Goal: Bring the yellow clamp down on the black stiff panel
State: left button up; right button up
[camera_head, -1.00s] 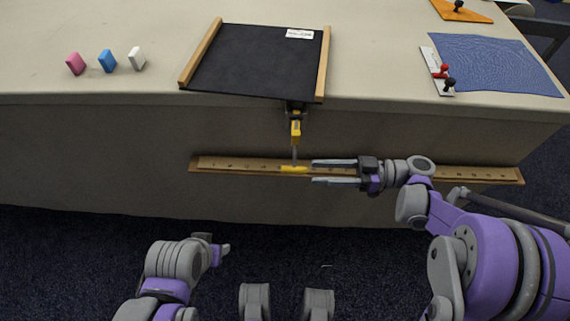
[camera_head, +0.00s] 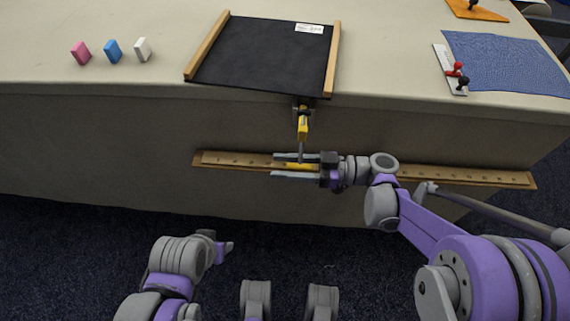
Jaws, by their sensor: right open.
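The black stiff panel (camera_head: 262,55) lies on the table between two wooden side strips, its front edge at the table's front edge. The yellow clamp (camera_head: 303,126) hangs at that edge under the panel's front right part. Its screw points down to a yellow handle bar (camera_head: 300,166). My right gripper (camera_head: 283,167) is open, pointing left, with its fingers on either side of the handle bar in this view; contact cannot be told. My left arm is at the lower left, and its gripper (camera_head: 227,247) shows too little to tell its state.
A numbered wooden rail (camera_head: 450,177) runs along the table's front, behind my right gripper. Pink, blue and white blocks (camera_head: 113,50) stand left of the panel. A blue cloth (camera_head: 508,62) and a white strip with red and black knobs (camera_head: 446,66) lie right. An orange board (camera_head: 478,12) is behind.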

grip_shut()
dwell(1.4)
